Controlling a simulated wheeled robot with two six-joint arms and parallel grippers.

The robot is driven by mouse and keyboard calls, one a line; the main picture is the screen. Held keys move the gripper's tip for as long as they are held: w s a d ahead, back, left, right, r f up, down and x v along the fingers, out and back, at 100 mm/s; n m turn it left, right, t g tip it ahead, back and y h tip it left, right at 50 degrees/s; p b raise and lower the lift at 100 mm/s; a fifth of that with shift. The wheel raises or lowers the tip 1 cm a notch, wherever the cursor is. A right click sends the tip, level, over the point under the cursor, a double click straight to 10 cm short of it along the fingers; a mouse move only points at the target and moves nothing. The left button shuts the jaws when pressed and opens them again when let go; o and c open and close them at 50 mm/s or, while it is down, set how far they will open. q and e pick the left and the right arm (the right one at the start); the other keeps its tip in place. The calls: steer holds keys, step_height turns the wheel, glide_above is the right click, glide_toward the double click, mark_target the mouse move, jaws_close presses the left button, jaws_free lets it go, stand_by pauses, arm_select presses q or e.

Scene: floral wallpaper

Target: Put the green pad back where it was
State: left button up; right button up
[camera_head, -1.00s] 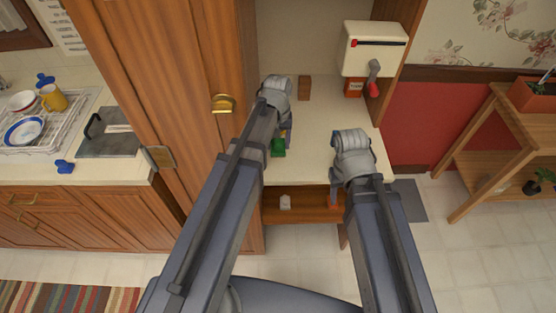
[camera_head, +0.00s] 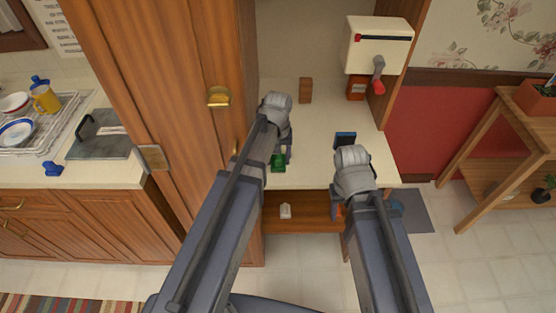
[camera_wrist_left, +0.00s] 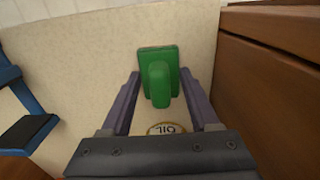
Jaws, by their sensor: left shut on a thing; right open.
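The green pad (camera_head: 278,163), a flat green piece with a raised green grip, is at the front left of the cream counter (camera_head: 310,150). My left gripper (camera_head: 285,152) is shut on it. In the left wrist view the green pad (camera_wrist_left: 160,80) sits between my two fingers, against the cream surface; whether it touches that surface I cannot tell. An oval label reading "OIL" (camera_wrist_left: 167,128) shows just below it. My right gripper (camera_head: 342,205) is open, low at the counter's front edge, its fingers mostly hidden by its wrist.
A blue case with a black pad (camera_head: 345,138) lies on the counter, also in the left wrist view (camera_wrist_left: 25,130). A brown block (camera_head: 305,90) stands behind. A tall wooden cabinet (camera_head: 170,80) borders the left.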

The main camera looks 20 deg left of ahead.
arm_select(q)
steer(key=o, duration=0.7)
steer(key=shift+f, duration=0.15)
steer(key=o, duration=0.5)
step_height(320, 180, up, 12)
steer(key=r+p, duration=0.1)
steer(key=p, duration=1.1)
steer(key=s+d+m+y, duration=0.1)
steer(key=s+d+m, duration=0.6)
steer(key=s+d, duration=0.3)
steer(key=s, duration=0.4)
steer(key=shift+s+d+f, duration=0.2)
steer(key=shift+d+f, duration=0.05)
